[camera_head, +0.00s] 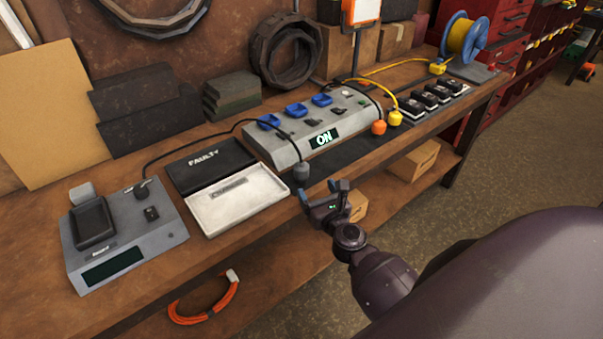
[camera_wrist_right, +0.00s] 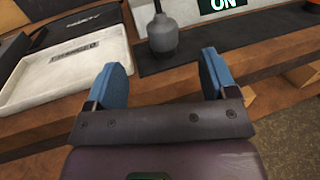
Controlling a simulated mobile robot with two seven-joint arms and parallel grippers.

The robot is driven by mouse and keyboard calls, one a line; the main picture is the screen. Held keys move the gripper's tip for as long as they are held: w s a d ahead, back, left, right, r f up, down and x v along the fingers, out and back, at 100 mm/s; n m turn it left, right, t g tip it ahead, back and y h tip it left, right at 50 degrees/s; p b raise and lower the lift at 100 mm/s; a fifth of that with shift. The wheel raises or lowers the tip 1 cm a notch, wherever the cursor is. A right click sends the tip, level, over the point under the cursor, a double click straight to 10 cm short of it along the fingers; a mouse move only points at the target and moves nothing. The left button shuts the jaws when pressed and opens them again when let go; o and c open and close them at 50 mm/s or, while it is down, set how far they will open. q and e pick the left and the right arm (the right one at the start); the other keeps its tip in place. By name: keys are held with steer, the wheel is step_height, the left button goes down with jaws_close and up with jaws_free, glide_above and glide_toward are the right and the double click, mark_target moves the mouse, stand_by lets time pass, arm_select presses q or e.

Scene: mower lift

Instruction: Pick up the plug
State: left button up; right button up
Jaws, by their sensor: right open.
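A dark grey plug (camera_head: 301,172) stands upright near the front edge of the workbench, in front of the grey power box. A black cable runs from its top left to the grey tester box. In the right wrist view the plug (camera_wrist_right: 163,35) is beyond the fingertips, roughly centred between the two blue fingers. My right gripper (camera_head: 322,190) is open and empty, just in front of the plug and apart from it. My left gripper is not in view.
The power box (camera_head: 295,150) shows "ON" and has blue sockets. An orange plug (camera_head: 379,127) and a yellow plug (camera_head: 395,117) stand to the right.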

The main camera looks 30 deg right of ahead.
mark_target(305, 171)
steer(key=shift+m, duration=0.3)
steer(key=w, duration=0.3)
steer(key=w+d, duration=0.1)
steer(key=w, duration=0.1)
steer(key=shift+w+d, duration=0.1)
steer(key=shift+w, duration=0.3)
steer(key=shift+w+d+f+b, duration=0.1)
steer(key=shift+w+d+b, duration=0.1)
steer(key=shift+w, duration=0.6)
steer(key=shift+w+d+b, duration=0.15)
steer(key=shift+w, duration=0.7)
steer(key=shift+w+d+f+b, duration=0.1)
steer(key=shift+w+d+b, duration=0.1)
steer(key=shift+w, duration=0.6)
steer(key=shift+c, duration=0.4)
steer(key=c, duration=1)
steer(key=shift+o, duration=0.2)
